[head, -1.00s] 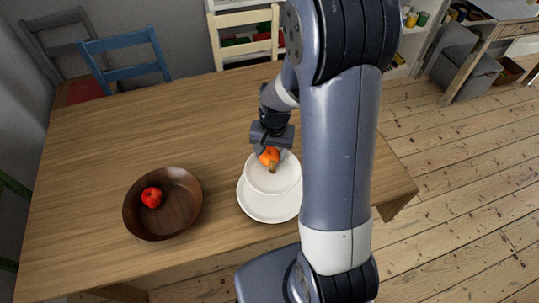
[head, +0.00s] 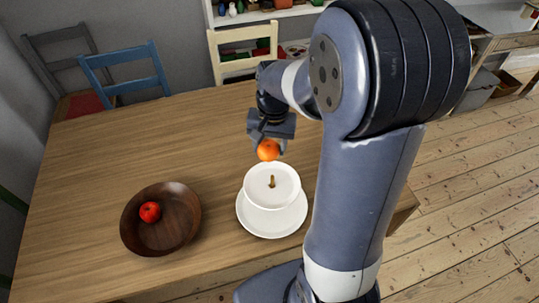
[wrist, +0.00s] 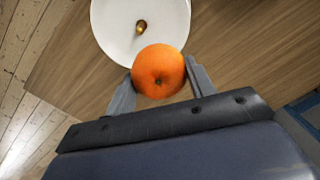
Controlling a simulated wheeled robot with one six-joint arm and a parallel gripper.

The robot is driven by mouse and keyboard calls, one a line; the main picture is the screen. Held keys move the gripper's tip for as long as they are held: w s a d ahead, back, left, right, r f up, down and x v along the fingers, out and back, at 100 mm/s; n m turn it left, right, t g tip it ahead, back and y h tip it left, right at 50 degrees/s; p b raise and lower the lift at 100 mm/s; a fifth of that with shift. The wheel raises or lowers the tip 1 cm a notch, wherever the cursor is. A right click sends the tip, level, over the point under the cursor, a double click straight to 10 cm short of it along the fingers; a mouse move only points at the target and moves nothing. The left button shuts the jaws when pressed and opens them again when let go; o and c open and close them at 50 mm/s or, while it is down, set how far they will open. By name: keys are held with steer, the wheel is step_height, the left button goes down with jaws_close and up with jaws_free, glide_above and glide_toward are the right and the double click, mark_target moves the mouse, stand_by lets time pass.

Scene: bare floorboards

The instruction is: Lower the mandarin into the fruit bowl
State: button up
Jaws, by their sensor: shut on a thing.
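My gripper (head: 268,146) is shut on the orange mandarin (head: 268,150) and holds it up in the air, just behind the white bowl (head: 257,188) as the head view shows it. In the wrist view the mandarin (wrist: 158,72) sits between the two fingers, with the white bowl (wrist: 110,28) beyond it. The fruit bowl (head: 180,222), dark brown and wooden, stands on the table to the left. A red apple-like fruit (head: 150,212) lies in it.
The white bowl stands on a white plate (head: 272,226) and holds a small brownish-gold thing (head: 271,182). The wooden table (head: 120,150) is clear between the two bowls. A blue chair (head: 122,68) and a cream chair (head: 243,50) stand at its far side.

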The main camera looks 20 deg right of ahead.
steer(key=shift+a+r, duration=0.3)
steer(key=shift+r, duration=0.1)
steer(key=a+f, duration=0.2)
steer(key=a, duration=1.2)
steer(key=b, duration=0.5)
glide_above(181, 218)
step_height(181, 218, down, 10)
steer(key=shift+r, duration=0.15)
steer(key=shift+s+d, duration=0.1)
steer(key=shift+f+b, duration=1.85)
steer(key=shift+f, duration=0.7)
steer(key=shift+f+b, duration=1.9)
steer(key=shift+f, duration=0.85)
